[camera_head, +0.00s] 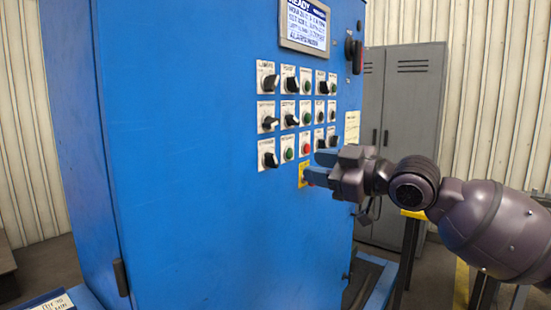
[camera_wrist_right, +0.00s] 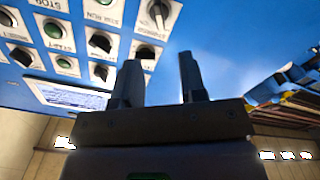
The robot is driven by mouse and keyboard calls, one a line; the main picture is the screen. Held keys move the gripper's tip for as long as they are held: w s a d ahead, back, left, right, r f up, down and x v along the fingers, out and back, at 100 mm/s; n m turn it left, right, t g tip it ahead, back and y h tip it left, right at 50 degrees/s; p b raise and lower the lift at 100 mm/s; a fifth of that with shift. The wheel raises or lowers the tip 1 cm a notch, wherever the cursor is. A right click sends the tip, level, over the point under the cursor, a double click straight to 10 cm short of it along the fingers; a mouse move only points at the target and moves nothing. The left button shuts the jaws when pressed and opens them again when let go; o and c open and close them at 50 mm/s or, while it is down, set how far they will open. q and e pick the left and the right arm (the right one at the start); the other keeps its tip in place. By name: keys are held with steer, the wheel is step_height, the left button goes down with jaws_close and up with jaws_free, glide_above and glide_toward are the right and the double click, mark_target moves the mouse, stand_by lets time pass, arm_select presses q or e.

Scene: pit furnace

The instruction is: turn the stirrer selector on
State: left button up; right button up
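The stirrer selector appears to be the black knob (camera_head: 269,160) at the bottom left of the panel's control grid in the head view; its label is too small to read surely. In the wrist view, which shows the panel upside down, it seems to be the knob at the top (camera_wrist_right: 158,12). I cannot tell its setting for certain. My right gripper (camera_head: 320,167) is in front of the panel, to the right of this knob and apart from it. In the wrist view the right gripper's fingers (camera_wrist_right: 160,75) stand apart with nothing between them. My left gripper is out of view.
Several other knobs and push buttons surround it on the blue cabinet (camera_head: 180,150). A screen (camera_head: 304,24) sits above them. A yellow plate (camera_head: 303,175) with a red button is close to my right gripper. A grey locker (camera_head: 405,120) stands behind.

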mark_target(275, 160)
steer(key=x, duration=1)
steer(key=shift+w+a+f+b, duration=0.1)
steer(key=shift+w+b, duration=0.1)
steer(key=shift+b, duration=0.1)
jaws_close()
